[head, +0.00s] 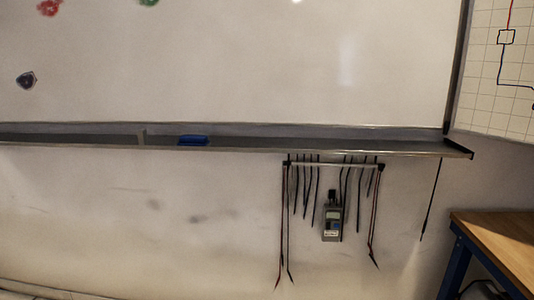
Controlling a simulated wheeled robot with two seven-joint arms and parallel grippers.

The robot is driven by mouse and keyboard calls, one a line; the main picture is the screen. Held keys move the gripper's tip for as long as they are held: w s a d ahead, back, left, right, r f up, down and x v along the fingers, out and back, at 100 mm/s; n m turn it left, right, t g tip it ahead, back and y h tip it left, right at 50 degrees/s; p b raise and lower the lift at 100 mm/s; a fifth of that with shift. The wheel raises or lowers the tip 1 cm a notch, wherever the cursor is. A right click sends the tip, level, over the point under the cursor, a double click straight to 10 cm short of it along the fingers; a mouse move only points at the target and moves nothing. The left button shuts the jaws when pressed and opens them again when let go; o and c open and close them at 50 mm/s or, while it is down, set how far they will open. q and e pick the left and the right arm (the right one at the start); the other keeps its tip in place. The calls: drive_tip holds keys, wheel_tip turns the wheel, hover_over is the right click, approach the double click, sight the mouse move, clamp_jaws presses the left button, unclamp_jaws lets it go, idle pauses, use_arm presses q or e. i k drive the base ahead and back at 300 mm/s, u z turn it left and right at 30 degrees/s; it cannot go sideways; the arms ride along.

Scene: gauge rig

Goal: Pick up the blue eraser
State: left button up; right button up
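The blue eraser (193,141) lies on the dark tray ledge (250,145) under the whiteboard, left of the middle in the head view. It looks like a small blue block lying lengthwise along the ledge. Nothing covers it from the front. Neither my left nor my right gripper shows in this view.
The whiteboard (250,70) rises behind the ledge. Several cables hang from a rack (335,164) below the ledge, with a grey handheld meter (332,223) among them. A wooden-topped workbench (505,245) stands at the lower right. The wall below the eraser is bare.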

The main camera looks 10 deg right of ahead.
sight(185, 140)
drive_tip(key=z, duration=0.65)
drive_tip(key=k, duration=0.15)
drive_tip(key=u, duration=1.65)
drive_tip(key=i, duration=2.05)
drive_tip(key=z, duration=1)
